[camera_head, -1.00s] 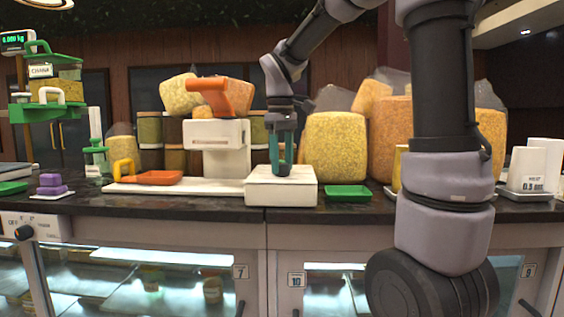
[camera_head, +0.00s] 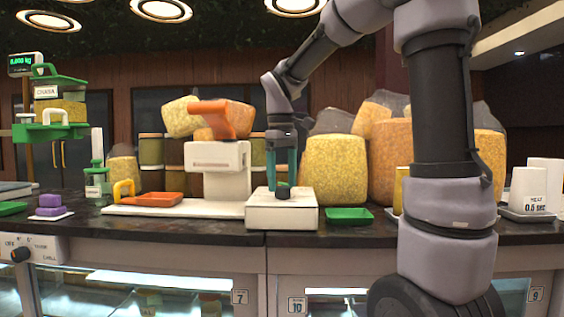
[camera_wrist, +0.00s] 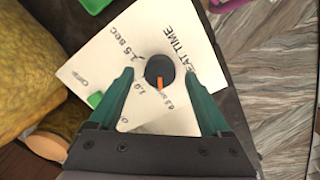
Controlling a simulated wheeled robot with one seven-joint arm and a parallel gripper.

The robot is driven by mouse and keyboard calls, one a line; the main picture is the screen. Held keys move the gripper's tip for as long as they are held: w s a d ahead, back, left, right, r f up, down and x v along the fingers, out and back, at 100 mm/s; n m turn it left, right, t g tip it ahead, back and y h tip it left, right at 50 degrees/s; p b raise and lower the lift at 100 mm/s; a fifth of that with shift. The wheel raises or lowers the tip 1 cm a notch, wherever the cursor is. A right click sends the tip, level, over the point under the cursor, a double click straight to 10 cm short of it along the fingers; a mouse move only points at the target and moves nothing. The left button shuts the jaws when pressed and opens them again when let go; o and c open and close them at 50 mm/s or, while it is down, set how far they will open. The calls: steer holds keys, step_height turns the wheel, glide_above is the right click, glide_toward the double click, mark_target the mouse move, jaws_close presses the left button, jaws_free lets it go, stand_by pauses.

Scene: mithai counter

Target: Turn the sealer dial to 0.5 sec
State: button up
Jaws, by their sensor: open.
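The sealer's white box (camera_head: 260,212) stands at the counter's front edge, with a dark round dial (camera_head: 283,193) on top. In the wrist view the dial (camera_wrist: 153,66) has an orange pointer aimed down the picture, toward the space between the "1.0" and "0.5 sec" marks, nearer the latter. "1.5 sec", "OFF" and "HEAT TIME" are also printed on the white top (camera_wrist: 88,72). My gripper (camera_head: 284,180) points down over the dial. Its teal fingers stand open on either side of the dial in the wrist view (camera_wrist: 159,74), with gaps visible.
A white sign (camera_head: 528,187) at the right reads "HEAT 0.5 sec". A green tray (camera_head: 349,216) lies right of the box. Large yellow bags (camera_head: 335,168) stand close behind.

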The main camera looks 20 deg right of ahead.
step_height(320, 180, up, 10)
steer(key=shift+f, duration=0.25)
steer(key=shift+s, duration=0.15)
steer(key=m+t+y, duration=0.2)
steer(key=m+t, duration=0.5)
steer(key=m, duration=0.4)
glide_toward(282, 187)
steer(key=s+d+f, duration=0.4)
steer(key=s, duration=0.4)
steer(key=shift+s+d+f, duration=0.25)
steer(key=shift+d, duration=0.1)
